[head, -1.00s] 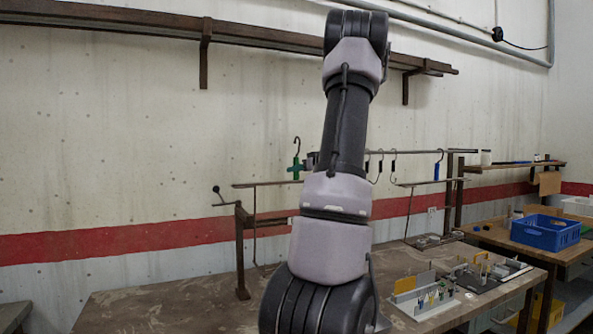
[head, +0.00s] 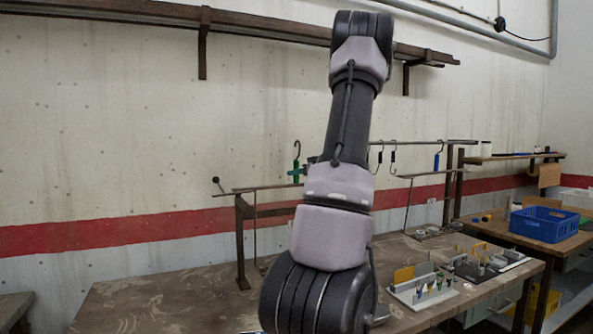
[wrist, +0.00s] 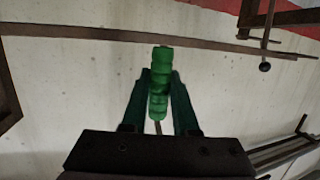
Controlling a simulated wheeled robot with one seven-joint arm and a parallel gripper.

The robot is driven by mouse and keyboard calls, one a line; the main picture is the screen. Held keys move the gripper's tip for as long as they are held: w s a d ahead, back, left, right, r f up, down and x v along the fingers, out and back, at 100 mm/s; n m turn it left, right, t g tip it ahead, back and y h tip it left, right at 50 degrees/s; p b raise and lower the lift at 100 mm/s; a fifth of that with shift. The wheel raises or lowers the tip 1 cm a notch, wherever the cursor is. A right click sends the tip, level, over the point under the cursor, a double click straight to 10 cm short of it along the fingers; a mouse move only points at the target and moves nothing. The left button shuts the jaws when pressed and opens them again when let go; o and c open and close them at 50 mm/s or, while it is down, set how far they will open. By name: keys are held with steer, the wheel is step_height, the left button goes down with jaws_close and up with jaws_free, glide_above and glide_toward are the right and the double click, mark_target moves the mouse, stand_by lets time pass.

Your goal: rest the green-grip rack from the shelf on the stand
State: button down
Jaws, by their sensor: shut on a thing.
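The green-grip rack shows in the head view as a green grip (head: 297,166) with a dark hook curving above it. In the wrist view the green grip (wrist: 160,85) stands between my fingers. My gripper (wrist: 159,78) is shut on it; its dark teal fingers also show in the head view (head: 293,172), just left of my arm. A brown stand (head: 240,242) with a thin bar along its top is below and left of the held grip, which is apart from the bar. My arm hides part of the stand and bar. The rack's lower part is not clear.
Several hooks, one with a blue grip (head: 437,162), hang from a rail right of my arm. The workbench (head: 170,300) has a tool tray (head: 422,290) on its right. A blue crate (head: 545,223) stands farther right. A wall shelf (head: 110,12) runs overhead.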

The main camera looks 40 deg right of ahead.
mark_target(298, 182)
steer(key=shift+f, duration=1.85)
steer(key=c, duration=0.6)
jaws_free()
steer(key=v, duration=1)
steer(key=shift+s, duration=0.45)
